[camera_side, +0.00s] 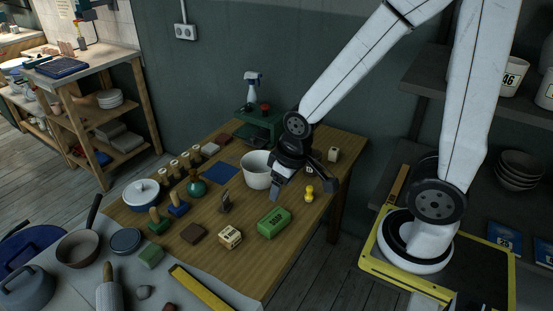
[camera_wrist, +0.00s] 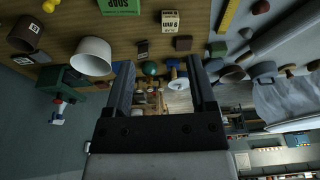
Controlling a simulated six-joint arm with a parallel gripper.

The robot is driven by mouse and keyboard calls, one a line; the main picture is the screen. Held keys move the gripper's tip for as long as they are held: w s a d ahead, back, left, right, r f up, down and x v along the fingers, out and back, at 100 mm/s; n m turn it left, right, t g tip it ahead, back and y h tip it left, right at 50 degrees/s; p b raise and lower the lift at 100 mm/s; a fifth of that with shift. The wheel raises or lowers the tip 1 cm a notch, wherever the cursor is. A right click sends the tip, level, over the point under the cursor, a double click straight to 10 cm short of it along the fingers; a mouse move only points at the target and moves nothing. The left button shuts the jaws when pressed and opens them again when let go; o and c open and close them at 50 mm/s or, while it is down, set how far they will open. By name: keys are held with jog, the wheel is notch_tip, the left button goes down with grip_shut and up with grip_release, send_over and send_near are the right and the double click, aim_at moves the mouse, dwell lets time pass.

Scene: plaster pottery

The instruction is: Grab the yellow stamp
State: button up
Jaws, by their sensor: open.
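The yellow stamp (camera_side: 309,193) stands on the right part of the wooden table in the side view. It has a rounded knob on top. In the wrist view a yellow piece, seemingly the same stamp (camera_wrist: 49,5), shows at the top left corner, cut by the frame edge. My gripper (camera_side: 303,189) is above the table, close to the stamp in the side view, with its fingers spread and nothing between them. In the wrist view my gripper (camera_wrist: 162,68) points across the table, and the stamp lies well outside the fingers, to the upper left.
A white pot (camera_side: 257,173) stands just left of my gripper. A green soap box (camera_side: 274,222) and a small cream box (camera_side: 230,237) lie nearer the front. The table's right edge (camera_side: 345,180) is near the stamp.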

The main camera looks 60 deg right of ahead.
jog(key=m+t+h, duration=0.4)
jog(key=t, duration=0.3)
send_over(311, 193)
jog(key=w+a, duration=0.2)
jog(key=a, duration=0.5)
notch_tip(311, 193, down, 18)
jog(key=s+d+f, duration=0.1)
jog(key=s, duration=0.1)
jog(key=s+d+f+m+t+h, duration=0.1)
jog(key=s+f, duration=0.1)
jog(key=s+d+f+m+h, duration=0.1)
jog(key=s+f, duration=0.1)
jog(key=shift+d+t, duration=0.3)
jog(key=shift+s+d+f+h, duration=0.1)
jog(key=shift+s+f+h, duration=0.15)
jog(key=shift+s+h, duration=0.35)
jog(key=shift+x, duration=1.35)
